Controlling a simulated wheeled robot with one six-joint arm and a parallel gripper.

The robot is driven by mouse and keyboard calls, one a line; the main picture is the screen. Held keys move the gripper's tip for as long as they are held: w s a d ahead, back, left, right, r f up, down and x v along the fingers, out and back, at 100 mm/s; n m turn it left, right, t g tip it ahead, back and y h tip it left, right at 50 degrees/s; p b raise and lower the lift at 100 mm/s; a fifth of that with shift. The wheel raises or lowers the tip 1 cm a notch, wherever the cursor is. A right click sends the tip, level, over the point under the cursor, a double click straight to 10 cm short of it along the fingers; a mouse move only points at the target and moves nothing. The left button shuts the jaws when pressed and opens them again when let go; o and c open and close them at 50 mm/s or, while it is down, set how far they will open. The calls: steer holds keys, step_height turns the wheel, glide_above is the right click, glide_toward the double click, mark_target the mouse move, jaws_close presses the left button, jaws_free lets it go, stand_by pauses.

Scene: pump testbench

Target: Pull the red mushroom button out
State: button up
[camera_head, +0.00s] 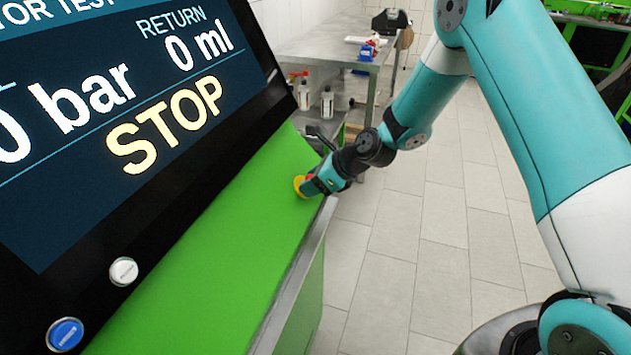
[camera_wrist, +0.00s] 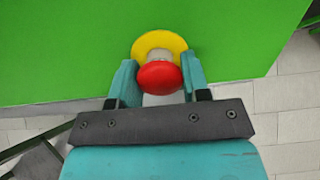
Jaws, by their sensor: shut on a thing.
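The red mushroom button (camera_wrist: 158,76) shows in the wrist view in front of its yellow ring (camera_wrist: 158,42) on the green panel. My gripper (camera_wrist: 159,82) has one teal finger on each side of the red head and is shut on it. In the head view my gripper (camera_head: 318,182) is at the far end of the green panel, against the yellow ring (camera_head: 300,186). There the gripper hides the red head almost wholly. Whether the button is in or out I cannot tell.
A large screen (camera_head: 120,110) reading STOP stands on the green panel (camera_head: 215,235). A white button (camera_head: 124,271) and a blue button (camera_head: 65,334) sit below it. A metal table (camera_head: 325,50) with bottles stands behind. Tiled floor (camera_head: 425,240) is clear to the right.

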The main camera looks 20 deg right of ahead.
steer(key=shift+s+d+r+p, duration=0.1)
steer(key=shift+d+r+p, duration=0.1)
steer(key=shift+r+p, duration=0.1)
stand_by(0.6)
steer(key=o, duration=1.5)
steer(key=shift+c, duration=0.2)
steer(key=p+v, duration=0.4)
steer(key=v, duration=0.3)
steer(key=shift+p, duration=0.4)
